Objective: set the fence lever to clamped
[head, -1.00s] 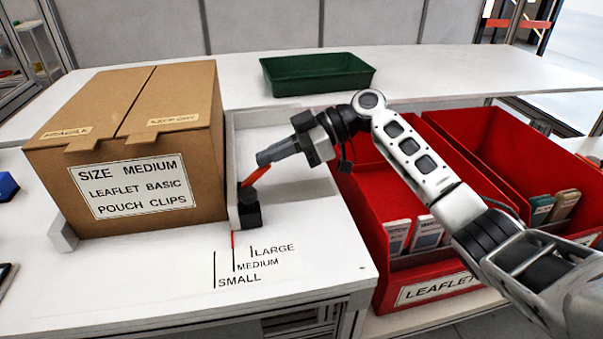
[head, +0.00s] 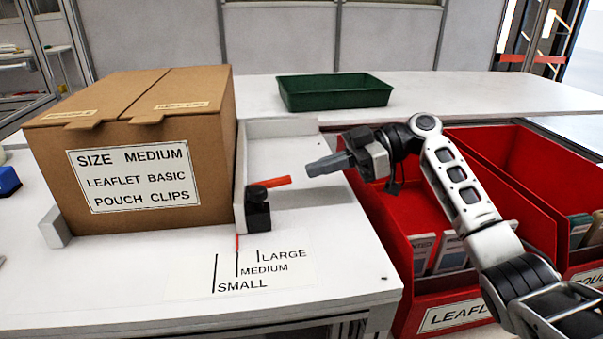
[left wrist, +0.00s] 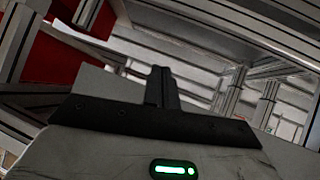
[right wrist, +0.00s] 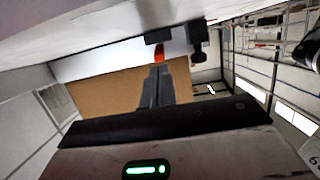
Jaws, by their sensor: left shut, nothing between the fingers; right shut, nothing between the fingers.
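The orange-red fence lever (head: 272,182) sticks out to the right, nearly level, from the top of a black clamp block (head: 257,212). The block sits at the front end of the white fence (head: 240,180), beside the cardboard box. My right gripper (head: 312,168) is shut and empty, just right of the lever's tip, with a small apparent gap. In the right wrist view the lever (right wrist: 160,52) shows beyond the shut fingers (right wrist: 154,82), in front of the box. My left gripper (left wrist: 160,84) is shut and empty in the left wrist view, away from the fence.
The cardboard box (head: 180,125) stands against the fence's left side. A red mark (head: 237,243) stands by the MEDIUM line on the size scale. Red leaflet bins (head: 460,285) stand below my right arm. A green tray (head: 335,92) sits on the back table.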

